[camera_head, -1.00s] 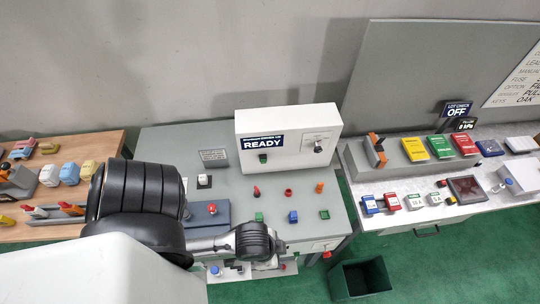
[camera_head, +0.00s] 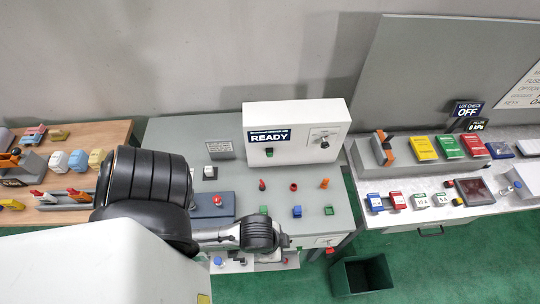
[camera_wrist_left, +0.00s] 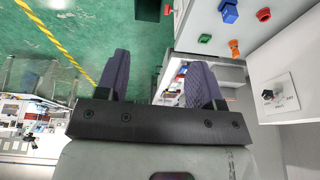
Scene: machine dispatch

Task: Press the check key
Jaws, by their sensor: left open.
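No key with a legible "check" label shows. A dark sign reading "LOT CHECK OFF" (camera_head: 467,109) stands at the back of the right table. The white machine box (camera_head: 337,119) has a "READY" display (camera_head: 269,139), a small green button (camera_head: 269,152) and a dark knob (camera_head: 324,144). A white key on a dark base (camera_head: 209,173) and a red button on a blue box (camera_head: 217,200) sit left on the grey bench. My left arm reaches over the bench's front edge; its fingers are hidden in the head view. In the left wrist view my left gripper (camera_wrist_left: 158,82) is open and empty.
Small red, orange, green and blue parts stand on the grey bench (camera_head: 345,222). A dark green bin (camera_head: 361,276) is on the floor. The right table holds coloured boxes, fuse-like blocks and a dark red panel (camera_head: 474,191). A wooden table (camera_head: 106,138) with toy cars is left.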

